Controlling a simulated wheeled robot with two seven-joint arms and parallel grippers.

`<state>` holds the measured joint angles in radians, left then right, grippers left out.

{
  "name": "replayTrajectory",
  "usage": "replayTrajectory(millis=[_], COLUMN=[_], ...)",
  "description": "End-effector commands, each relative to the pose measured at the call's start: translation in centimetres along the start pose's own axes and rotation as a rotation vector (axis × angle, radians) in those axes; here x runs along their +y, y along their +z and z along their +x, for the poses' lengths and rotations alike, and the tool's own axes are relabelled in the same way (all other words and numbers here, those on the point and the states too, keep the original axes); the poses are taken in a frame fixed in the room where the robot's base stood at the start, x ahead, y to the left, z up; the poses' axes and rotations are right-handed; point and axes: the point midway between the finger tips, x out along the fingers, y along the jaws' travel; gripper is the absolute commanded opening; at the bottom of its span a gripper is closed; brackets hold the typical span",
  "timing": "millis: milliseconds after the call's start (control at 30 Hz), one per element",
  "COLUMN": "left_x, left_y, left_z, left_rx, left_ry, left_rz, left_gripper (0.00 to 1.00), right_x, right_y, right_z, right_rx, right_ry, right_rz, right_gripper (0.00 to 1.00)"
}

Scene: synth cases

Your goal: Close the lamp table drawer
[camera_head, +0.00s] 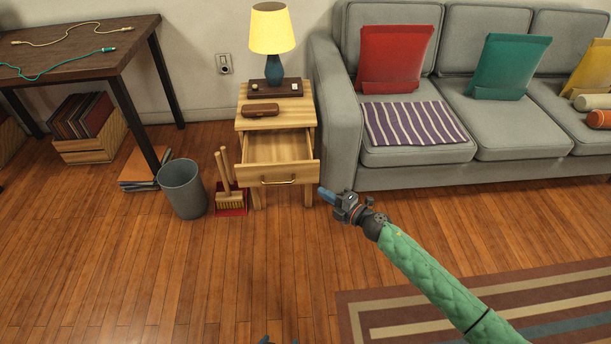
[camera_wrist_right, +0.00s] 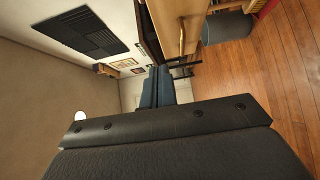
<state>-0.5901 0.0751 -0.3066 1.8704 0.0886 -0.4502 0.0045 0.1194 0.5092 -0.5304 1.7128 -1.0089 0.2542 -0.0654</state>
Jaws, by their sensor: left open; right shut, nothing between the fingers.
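The wooden lamp table (camera_head: 311,103) stands left of the sofa. Its drawer (camera_head: 278,171) is pulled well out and looks empty; the brass handle (camera_head: 278,181) is on its front. My right gripper (camera_head: 325,193) is shut and empty, just right of the drawer front's right end in the head view. In the right wrist view its shut blue fingers (camera_wrist_right: 157,82) lie below the wooden drawer front and handle (camera_wrist_right: 181,36); I cannot tell whether they touch. My left gripper (camera_head: 279,341) is open, with only its tips showing at the bottom edge.
A lamp (camera_head: 271,35) and a brown case (camera_head: 261,110) rest on the table. A brush and red dustpan (camera_head: 232,203) and a grey bin (camera_head: 183,188) stand left of the drawer. The grey sofa (camera_head: 337,110) is close on the right. Floor in front is clear.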

Motion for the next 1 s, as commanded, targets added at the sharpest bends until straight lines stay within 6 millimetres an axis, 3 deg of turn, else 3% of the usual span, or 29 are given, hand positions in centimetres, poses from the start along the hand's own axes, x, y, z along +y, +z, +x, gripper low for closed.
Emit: replayTrajectory(millis=[167, 567, 667, 1000], left_x=[0.0, 0.1, 0.1, 0.6], left_y=[-0.1, -1.6, -2.5, -8.3], left_z=[0.0, 0.0, 0.0, -0.7], left_rx=[0.002, 0.047, 0.072, 0.239], left_ry=[0.000, 0.001, 0.002, 0.006], left_rz=[0.000, 0.006, 0.009, 0.031], left_gripper=[0.74, 0.74, 0.74, 0.74], right_x=[0.1, 0.1, 0.1, 0.0], right_y=[0.0, -0.1, -0.1, 2.0], right_z=[1.5, 8.4, 10.2, 12.0], right_rx=[0.002, 0.002, 0.001, 0.001], right_ry=[0.002, 0.003, 0.003, 0.001], right_rz=[-0.001, -0.001, -0.001, -0.001], right_gripper=[0.00, 0.00, 0.00, 0.00])
